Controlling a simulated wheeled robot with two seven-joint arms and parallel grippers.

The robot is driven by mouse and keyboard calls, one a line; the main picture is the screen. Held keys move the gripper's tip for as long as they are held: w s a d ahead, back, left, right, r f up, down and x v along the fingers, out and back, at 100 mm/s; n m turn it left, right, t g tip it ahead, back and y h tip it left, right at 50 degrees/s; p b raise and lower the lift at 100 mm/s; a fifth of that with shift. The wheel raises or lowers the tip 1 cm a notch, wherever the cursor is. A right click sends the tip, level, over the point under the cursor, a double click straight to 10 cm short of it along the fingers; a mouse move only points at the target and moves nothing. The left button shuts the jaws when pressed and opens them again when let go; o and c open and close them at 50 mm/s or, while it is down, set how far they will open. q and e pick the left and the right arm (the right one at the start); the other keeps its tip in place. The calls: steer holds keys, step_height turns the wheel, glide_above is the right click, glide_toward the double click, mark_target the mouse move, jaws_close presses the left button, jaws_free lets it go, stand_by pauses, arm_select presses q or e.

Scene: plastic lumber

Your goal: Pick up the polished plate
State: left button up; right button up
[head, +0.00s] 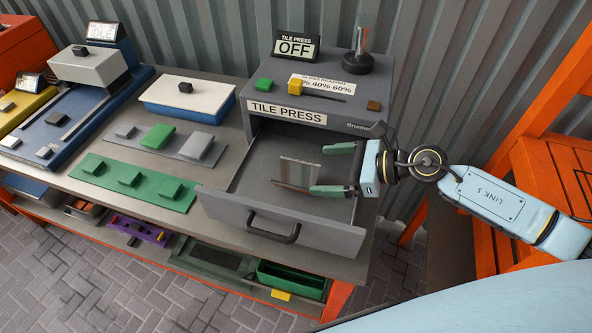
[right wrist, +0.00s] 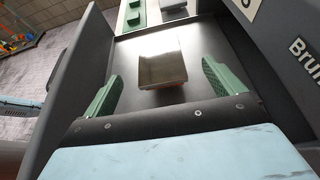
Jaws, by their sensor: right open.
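The polished plate (head: 297,172) is a small shiny rectangular slab inside the pulled-out drawer (head: 248,172) of the grey tile press (head: 290,116). My right gripper (head: 326,169) is open, its green fingers reaching into the drawer from the right. The plate lies ahead of the fingertips in the head view. In the right wrist view the plate (right wrist: 162,69) shows between and beyond the two open green fingers (right wrist: 161,84). I see no contact between fingers and plate. My left gripper is not in view.
The drawer's front wall with its dark handle (head: 272,232) stands nearest me. A white-lidded blue box (head: 187,98) and green blocks on a green strip (head: 131,182) lie left on the bench. An orange chair (head: 545,170) stands right. Several bins sit on the lower shelf.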

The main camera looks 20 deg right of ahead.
mark_target(297, 172)
steer(key=shift+f+p+x, duration=0.2)
steer(key=shift+p+x, duration=0.2)
steer(key=shift+x, duration=2.3)
steer(key=shift+s+d+r, duration=0.1)
steer(key=c, duration=1.2)
